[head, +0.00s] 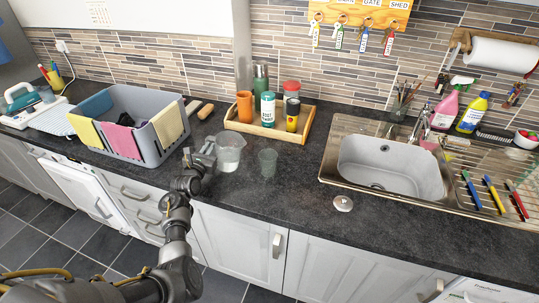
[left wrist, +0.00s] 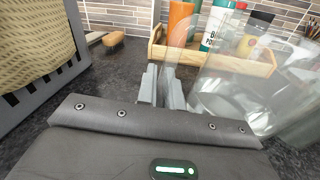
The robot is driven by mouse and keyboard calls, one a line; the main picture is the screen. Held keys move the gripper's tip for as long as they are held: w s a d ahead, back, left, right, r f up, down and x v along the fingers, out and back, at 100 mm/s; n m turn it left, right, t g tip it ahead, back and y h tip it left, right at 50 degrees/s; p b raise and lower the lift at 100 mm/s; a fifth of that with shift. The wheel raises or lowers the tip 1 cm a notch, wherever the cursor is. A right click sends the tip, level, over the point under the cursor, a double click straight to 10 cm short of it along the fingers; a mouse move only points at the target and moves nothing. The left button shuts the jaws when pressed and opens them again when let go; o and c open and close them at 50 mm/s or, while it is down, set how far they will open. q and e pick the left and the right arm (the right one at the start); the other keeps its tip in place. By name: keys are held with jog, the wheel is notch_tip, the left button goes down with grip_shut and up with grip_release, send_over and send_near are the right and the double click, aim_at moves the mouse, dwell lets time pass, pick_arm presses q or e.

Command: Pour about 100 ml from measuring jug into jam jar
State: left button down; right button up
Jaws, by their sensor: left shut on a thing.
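The clear measuring jug (head: 230,153) is near the front of the dark worktop, left of the jam jar. My left gripper (head: 209,149) is at the jug's left side, shut on it. In the left wrist view the gripper's fingers (left wrist: 163,88) meet the edge of the see-through jug (left wrist: 235,95), which fills the right side. The clear jam jar (head: 267,163) stands upright just right of the jug, with a small gap between them. I cannot tell the liquid level in the jug. My right gripper is not in view.
A wooden tray (head: 262,134) with bottles and tins stands behind the jug and jar. A grey basket (head: 150,147) with cloths is to the left. The sink (head: 388,163) is to the right, with a round metal lid (head: 343,203) before it.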

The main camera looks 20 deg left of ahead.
aim_at(218, 142)
pick_arm(q)
jog(key=d+r+m, duration=0.1)
jog(key=r+m, duration=0.1)
jog(key=d+r+m, duration=0.1)
jog(key=r, duration=0.1)
jog(key=d+r+m+p, duration=0.1)
jog(key=d+r+m, duration=0.1)
jog(key=shift+w+r+m, duration=0.25)
jog(key=shift+r+m, duration=0.05)
jog(key=shift+r, duration=0.1)
jog(key=shift+d+r+m+y, duration=0.15)
jog(key=shift+d+r+m, duration=0.1)
jog(key=shift+r+m, duration=0.3)
jog(key=shift+d+r+m+y, duration=0.15)
jog(key=shift+d+r+m, duration=0.15)
jog(key=shift+r, duration=0.35)
jog(key=shift+r+m+p, duration=0.25)
jog(key=shift+p, duration=0.05)
jog(key=shift+w+d+r+m, duration=0.1)
jog(key=shift+d+r+m, duration=0.25)
jog(key=shift+r, duration=0.3)
jog(key=shift+r+m, duration=0.2)
jog(key=shift+m, duration=0.05)
jog(key=shift+d+r+m+p, duration=0.4)
jog(key=shift+d+r+m, duration=0.15)
jog(key=shift+r, duration=0.2)
dwell(0.6)
